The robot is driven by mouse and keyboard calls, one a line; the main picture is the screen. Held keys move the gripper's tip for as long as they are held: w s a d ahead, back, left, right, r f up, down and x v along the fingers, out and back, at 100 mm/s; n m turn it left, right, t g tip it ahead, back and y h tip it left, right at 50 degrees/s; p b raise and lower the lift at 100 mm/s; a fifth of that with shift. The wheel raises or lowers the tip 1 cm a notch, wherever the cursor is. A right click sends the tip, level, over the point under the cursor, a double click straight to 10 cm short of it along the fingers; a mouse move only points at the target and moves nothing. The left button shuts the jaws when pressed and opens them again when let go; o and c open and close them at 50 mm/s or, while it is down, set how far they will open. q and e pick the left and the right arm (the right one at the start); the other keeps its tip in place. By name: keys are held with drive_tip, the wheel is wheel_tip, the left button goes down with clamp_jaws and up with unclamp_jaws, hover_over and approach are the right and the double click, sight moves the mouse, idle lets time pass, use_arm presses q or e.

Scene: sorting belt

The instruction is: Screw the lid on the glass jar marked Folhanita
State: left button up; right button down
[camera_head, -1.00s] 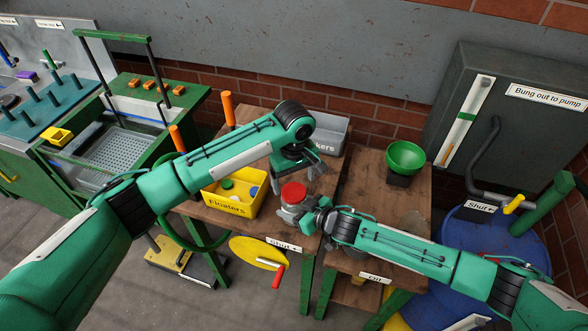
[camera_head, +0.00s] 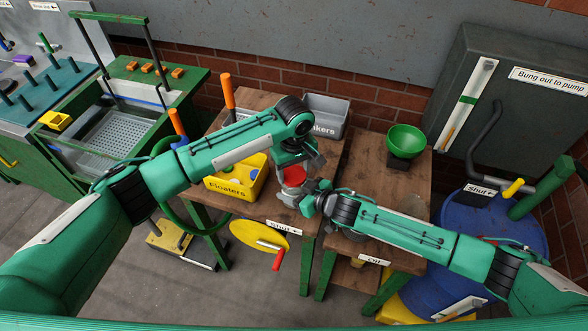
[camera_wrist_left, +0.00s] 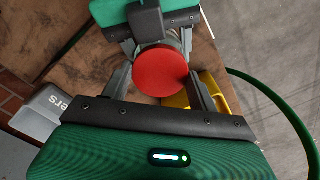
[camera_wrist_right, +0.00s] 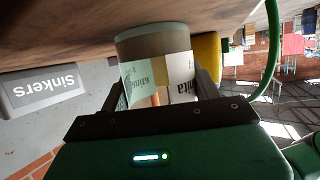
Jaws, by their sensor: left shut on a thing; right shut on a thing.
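The red lid (camera_head: 293,176) sits at the top of the glass jar (camera_head: 287,197) near the front edge of the wooden table. My left gripper (camera_head: 300,170) comes from above and is shut on the lid. In the left wrist view the lid (camera_wrist_left: 161,72) is a round red disc between the two fingers. My right gripper (camera_head: 311,196) comes from the right and is shut on the jar's side. In the right wrist view the jar (camera_wrist_right: 157,72) shows a pale label with partly visible lettering ending in "nita". The lid's thread is hidden.
A yellow "Floaters" bin (camera_head: 240,186) stands left of the jar and a grey "Sinkers" bin (camera_head: 327,113) behind it. A green funnel (camera_head: 405,141) stands at the right. A yellow crank disc (camera_head: 258,240) hangs below the table front.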

use_arm(q)
drive_tip(key=m, duration=0.3)
idle(0.4)
drive_tip(key=o, duration=1.1)
drive_tip(key=shift+c, duration=0.2)
drive_tip(key=shift+r, duration=2.3)
